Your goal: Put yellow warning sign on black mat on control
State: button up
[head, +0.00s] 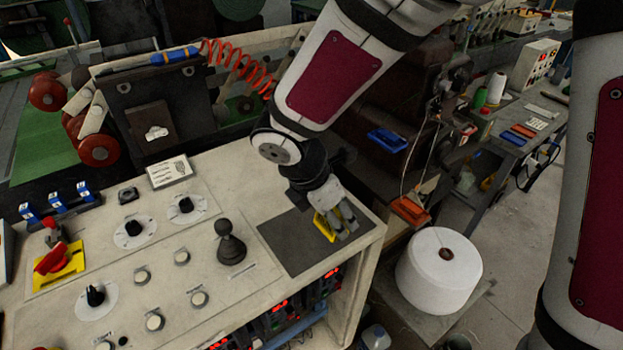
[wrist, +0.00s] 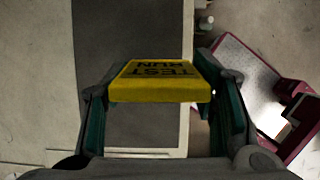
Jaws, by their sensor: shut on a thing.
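The yellow warning sign (wrist: 158,85) is held between the fingers of my gripper (wrist: 160,95) in the wrist view. Black letters on it read "TEST RUN". In the head view the sign (head: 323,228) shows as a yellow patch beside my gripper (head: 343,222), partly hidden by the fingers. The black mat (head: 283,243) lies on the right end of the pale control desk (head: 170,205). My gripper and the sign are over the mat's right part. The mat (wrist: 140,30) also shows behind the sign in the wrist view. I cannot tell whether the sign touches the mat.
A black joystick (head: 230,243) stands left of the mat. Knobs, buttons and a red switch on a yellow plate (head: 57,265) fill the desk's left part. A white thread cone (head: 438,270) stands beyond the desk's right edge. The mat's left and front parts are bare.

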jog(key=w+a, duration=0.1)
jog(key=a, duration=0.1)
jog(key=w+a, duration=0.1)
jog(key=w, duration=0.1)
jog(key=shift+a+f, duration=0.2)
jog(key=shift+a, duration=0.15)
jog(key=shift+f, duration=1.75)
jog(key=shift+f, duration=0.15)
jog(key=o, duration=1.2)
